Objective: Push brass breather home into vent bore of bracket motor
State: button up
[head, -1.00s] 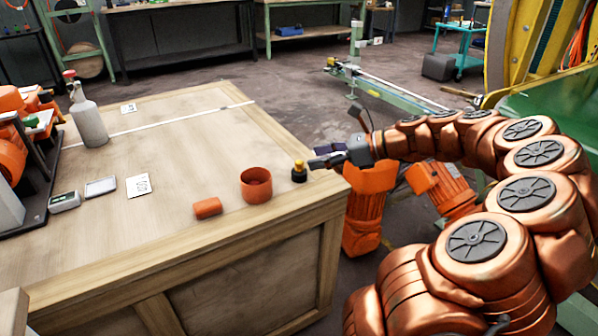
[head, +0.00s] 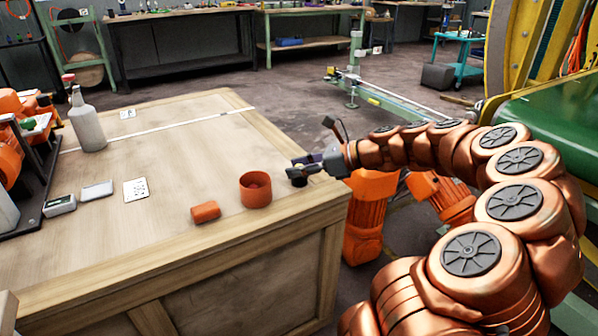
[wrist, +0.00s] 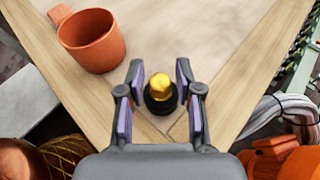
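The brass breather (wrist: 160,87) shows in the wrist view as a yellow hex-shaped piece in a black round base (wrist: 160,104) at the table corner. My gripper (wrist: 158,72) is open around it, one finger on each side, with gaps visible between the pads and the brass. In the head view my gripper (head: 299,169) is at the table's right corner and covers the brass; only a bit of the black base (head: 299,182) shows below it. Orange motor bodies (head: 366,215) stand beyond the table's edge. I cannot make out a vent bore.
On the wooden table (head: 120,235) an orange cup (head: 256,190) stands just left of my gripper, and an orange cylinder (head: 206,212) lies farther left. A grey bottle (head: 86,125), a card (head: 136,190) and small boxes sit at the left. The table's middle is clear.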

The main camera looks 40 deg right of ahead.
grip_shut()
